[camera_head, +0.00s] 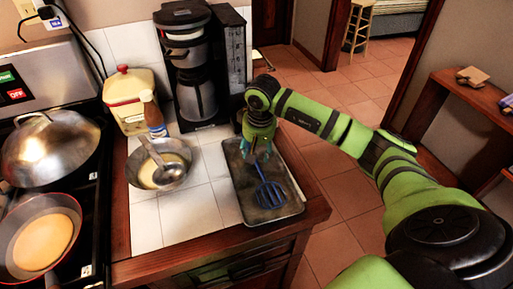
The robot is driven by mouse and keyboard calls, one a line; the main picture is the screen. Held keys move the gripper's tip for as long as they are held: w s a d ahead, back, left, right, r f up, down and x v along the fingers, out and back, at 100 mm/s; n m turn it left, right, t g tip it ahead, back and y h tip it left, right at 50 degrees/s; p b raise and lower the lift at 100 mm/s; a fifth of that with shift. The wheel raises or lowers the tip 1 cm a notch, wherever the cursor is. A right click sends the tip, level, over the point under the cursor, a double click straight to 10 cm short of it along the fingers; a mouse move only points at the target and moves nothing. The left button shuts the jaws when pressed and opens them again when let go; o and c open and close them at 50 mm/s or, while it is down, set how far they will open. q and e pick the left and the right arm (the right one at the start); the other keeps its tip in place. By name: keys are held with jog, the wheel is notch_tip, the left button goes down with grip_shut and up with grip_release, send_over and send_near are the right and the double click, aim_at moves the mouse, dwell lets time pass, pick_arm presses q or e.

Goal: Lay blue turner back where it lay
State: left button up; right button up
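The blue turner (270,194) is over the dark tray (284,214), with its slotted head toward the tray's front and its handle pointing back toward my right gripper. I cannot tell whether it rests on the tray or is just above it. My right gripper (257,155) points down over the back part of the tray, at the handle end of the turner. Its fingers are small and dark here, and I cannot tell whether they are closed on the handle. My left gripper is not in view.
A coffee maker (193,70) stands behind. A pan (40,243) and a domed lid (48,150) are on the stove. Tiles between bowl and tray are clear.

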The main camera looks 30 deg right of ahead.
notch_tip(320, 180, up, 12)
jog(key=s, duration=0.2)
jog(key=shift+a, duration=0.2)
dwell(0.3)
jog(key=shift+f, duration=0.1)
dwell(0.3)
